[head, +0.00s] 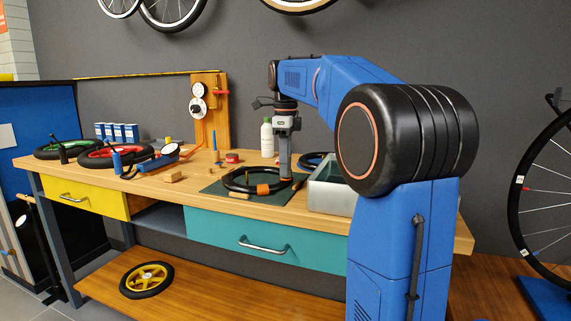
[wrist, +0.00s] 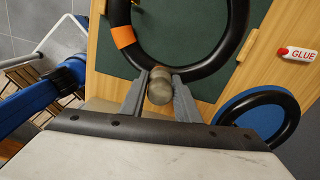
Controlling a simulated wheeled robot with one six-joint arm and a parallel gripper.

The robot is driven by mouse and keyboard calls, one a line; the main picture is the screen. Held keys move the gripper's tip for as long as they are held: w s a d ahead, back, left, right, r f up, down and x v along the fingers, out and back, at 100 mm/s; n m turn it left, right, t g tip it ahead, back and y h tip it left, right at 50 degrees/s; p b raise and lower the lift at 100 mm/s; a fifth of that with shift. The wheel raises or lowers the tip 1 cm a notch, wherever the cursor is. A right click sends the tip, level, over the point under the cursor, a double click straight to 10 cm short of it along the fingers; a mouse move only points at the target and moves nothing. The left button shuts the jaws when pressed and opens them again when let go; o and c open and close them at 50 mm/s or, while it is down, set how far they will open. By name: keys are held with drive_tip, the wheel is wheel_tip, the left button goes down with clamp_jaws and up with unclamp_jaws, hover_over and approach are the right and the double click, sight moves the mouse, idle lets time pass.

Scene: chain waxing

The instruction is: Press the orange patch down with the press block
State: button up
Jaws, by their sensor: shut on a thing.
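The orange patch (head: 263,189) is wrapped around part of a black inner tube (head: 236,184) lying on a dark green mat (head: 213,188). In the wrist view the patch (wrist: 123,36) is on the tube's upper left side. My gripper (head: 286,176) points down near the tube's right side, apart from the patch. In the wrist view my gripper (wrist: 161,88) is shut on a rounded brown piece, apparently the press block (wrist: 159,86). The block appears over the tube's near edge; I cannot tell whether it touches. Its underside is hidden.
A grey open bin (head: 328,198) stands close right of the mat. A blue-rimmed wheel (wrist: 262,117) and a glue tube (wrist: 299,54) lie nearby. A small wooden block (head: 173,177) lies left of the mat. A white bottle (head: 267,138) stands behind.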

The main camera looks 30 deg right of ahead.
drive_tip(key=shift+f, duration=0.6)
idle(1.9)
drive_tip(key=shift+r, duration=0.1)
idle(0.6)
drive_tip(key=shift+r, duration=4)
